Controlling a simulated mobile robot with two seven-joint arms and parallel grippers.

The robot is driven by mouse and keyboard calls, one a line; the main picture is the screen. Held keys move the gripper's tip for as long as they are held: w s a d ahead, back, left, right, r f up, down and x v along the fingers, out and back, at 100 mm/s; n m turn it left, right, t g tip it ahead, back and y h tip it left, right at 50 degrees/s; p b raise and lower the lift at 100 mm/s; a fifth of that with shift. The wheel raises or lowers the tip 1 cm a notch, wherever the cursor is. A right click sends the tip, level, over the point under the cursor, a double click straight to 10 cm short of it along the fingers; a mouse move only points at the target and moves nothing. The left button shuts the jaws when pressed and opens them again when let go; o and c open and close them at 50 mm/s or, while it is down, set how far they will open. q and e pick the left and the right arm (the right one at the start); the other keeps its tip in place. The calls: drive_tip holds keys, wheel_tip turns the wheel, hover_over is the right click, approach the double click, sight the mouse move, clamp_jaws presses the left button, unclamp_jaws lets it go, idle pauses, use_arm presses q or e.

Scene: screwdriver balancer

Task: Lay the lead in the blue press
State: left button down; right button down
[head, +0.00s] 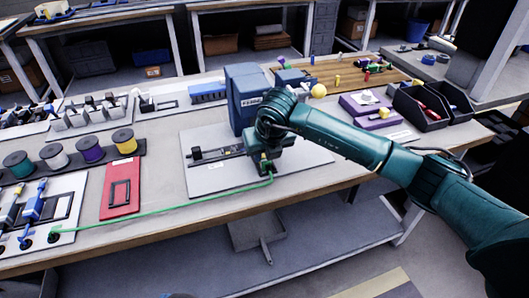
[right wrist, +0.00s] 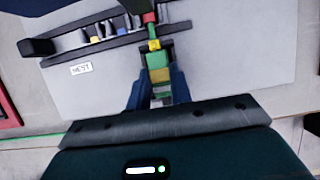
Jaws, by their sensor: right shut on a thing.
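The blue press (head: 246,95) stands upright on a pale base plate (head: 205,178). A dark rail (head: 208,154) with small parts runs along the plate in front of it. The green lead (head: 165,208) runs from the board at the left across the table to my right gripper (head: 264,167). In the right wrist view, my right gripper (right wrist: 160,88) is shut on a green and yellow piece of the lead (right wrist: 158,68), near the rail. A red piece (right wrist: 150,17) shows just beyond it. Whether the lead touches the rail is unclear. My left gripper is out of view.
A red tray (head: 122,190) and several wire spools (head: 93,150) lie left of the plate. A white label reading NEST (right wrist: 81,69) is on the plate. Black bins (head: 420,110) and purple blocks (head: 365,106) stand at the right. The front right of the table is clear.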

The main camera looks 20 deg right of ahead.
drive_tip(key=c, duration=1.2)
unclamp_jaws()
drive_tip(key=v, duration=1.3)
drive_tip(key=shift+r, duration=0.1)
